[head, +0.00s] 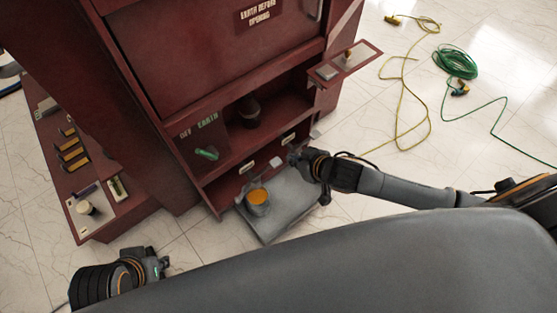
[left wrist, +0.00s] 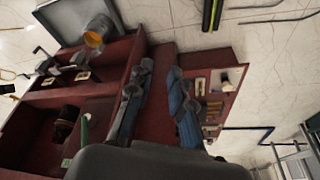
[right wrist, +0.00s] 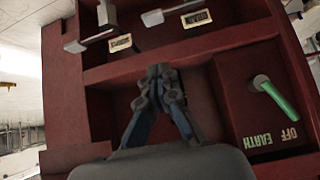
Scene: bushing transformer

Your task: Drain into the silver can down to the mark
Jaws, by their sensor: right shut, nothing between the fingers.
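The silver can (head: 258,206) stands on a grey tray (head: 290,210) at the foot of the red cabinet, with orange liquid (head: 258,196) showing inside. It also shows in the left wrist view (left wrist: 97,31). In the right wrist view, a grey lever (right wrist: 90,40) and another grey handle (right wrist: 168,15) stick out beside small label plates on the cabinet. My right gripper (head: 294,158) is shut and empty, near the lower cabinet front, above and right of the can. My left gripper (left wrist: 157,75) is open and empty, low at the left, away from the can. I cannot make out the mark.
A green lever (head: 207,153) sits by the OFF/EARTH lettering. A dark cylinder (head: 249,110) stands inside the cabinet. A side shelf (head: 112,211) holds small items at left; a small fold-out shelf (head: 345,62) juts right. Yellow (head: 405,92) and green (head: 455,62) cables lie on open floor.

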